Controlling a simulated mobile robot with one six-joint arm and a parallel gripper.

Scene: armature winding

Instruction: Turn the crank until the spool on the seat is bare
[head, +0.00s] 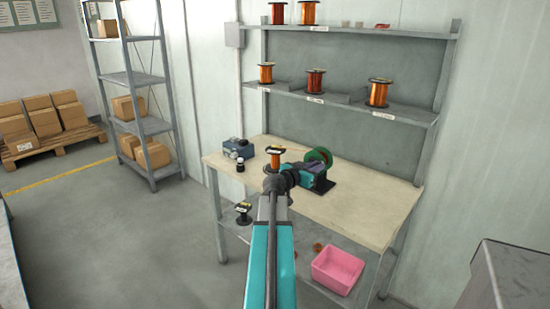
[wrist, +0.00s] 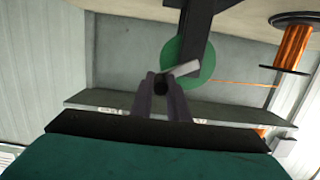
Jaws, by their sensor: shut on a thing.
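The green disc also shows in the wrist view (wrist: 178,53). My gripper (wrist: 161,90) is shut on the dark round crank handle (wrist: 161,87), in front of the green disc. A pale crank bar (wrist: 183,69) slants off beside the handle. The spool on the seat (head: 274,164) has dark flanges; in the wrist view (wrist: 296,46) copper wire still covers its core. A thin copper strand runs from it towards the disc. In the head view my wrist hides the fingers and crank.
A blue-grey box (head: 238,148) and a small dark jar (head: 240,165) stand on the bench's left. The bench top (head: 375,205) is clear at right. Below are a dark spool (head: 243,210) and a pink bin (head: 338,268). Full spools stand on the wall shelf (head: 345,101).

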